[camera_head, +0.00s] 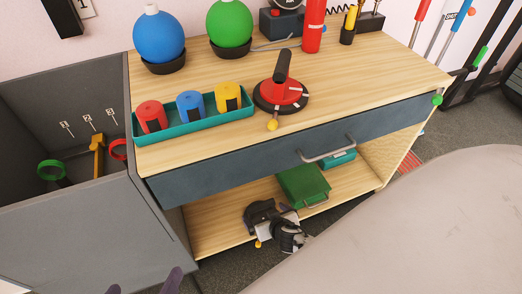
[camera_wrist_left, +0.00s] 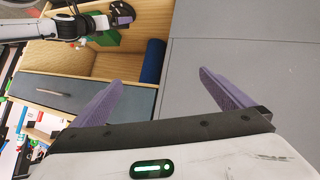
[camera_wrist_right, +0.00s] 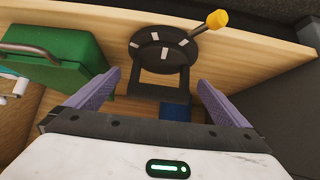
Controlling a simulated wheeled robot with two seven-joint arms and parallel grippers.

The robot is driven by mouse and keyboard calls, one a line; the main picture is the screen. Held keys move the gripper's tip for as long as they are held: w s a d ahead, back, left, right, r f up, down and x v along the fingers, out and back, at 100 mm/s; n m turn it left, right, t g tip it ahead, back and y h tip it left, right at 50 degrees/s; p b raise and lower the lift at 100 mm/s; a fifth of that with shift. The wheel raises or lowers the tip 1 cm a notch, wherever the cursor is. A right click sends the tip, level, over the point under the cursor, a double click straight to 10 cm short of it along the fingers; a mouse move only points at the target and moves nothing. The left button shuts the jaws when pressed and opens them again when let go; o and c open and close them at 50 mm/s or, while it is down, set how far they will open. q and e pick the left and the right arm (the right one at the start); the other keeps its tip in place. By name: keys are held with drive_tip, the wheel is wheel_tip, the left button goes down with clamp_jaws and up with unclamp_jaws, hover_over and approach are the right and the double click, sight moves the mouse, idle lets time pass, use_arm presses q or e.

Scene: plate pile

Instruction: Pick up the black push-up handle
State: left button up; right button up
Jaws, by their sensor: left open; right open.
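The black push-up handle (camera_wrist_right: 160,52) is on the lower wooden shelf, with a round black base with white marks and a yellow knob (camera_wrist_right: 217,19). In the head view, its dark shape (camera_head: 260,212) shows at the shelf front, partly covered by my right gripper. In the right wrist view, my right gripper (camera_wrist_right: 160,88) is open, with its purple fingers on either side of the handle's grip bar. I cannot tell whether they touch it. My left gripper (camera_wrist_left: 160,78) is open and empty before the grey cabinet; its purple fingertips (camera_head: 144,284) show at the bottom of the head view.
A green case (camera_head: 303,186) stands right of the handle on the shelf, with a teal case (camera_head: 338,160) behind. A blue cylinder (camera_wrist_left: 152,62) is at the shelf's side. A red push-up handle (camera_head: 282,92) and a teal tray (camera_head: 205,116) of weights are on the top.

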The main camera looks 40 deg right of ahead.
sight(262, 215)
drive_tip(key=b+x, duration=0.1)
drive_tip(key=x, duration=0.2)
drive_tip(key=shift+s+a+f, duration=0.1)
drive_tip(key=shift+s, duration=0.05)
drive_tip(key=shift+w, duration=0.2)
use_arm(q)
drive_tip(key=shift+d+r+t+h, duration=0.4)
drive_tip(key=shift+d+r+h, duration=0.1)
drive_tip(key=shift+r, duration=0.3)
use_arm(e)
drive_tip(key=shift+c, duration=0.4)
drive_tip(key=c, duration=1.8)
drive_tip(key=shift+w, duration=0.15)
drive_tip(key=c, duration=0.3)
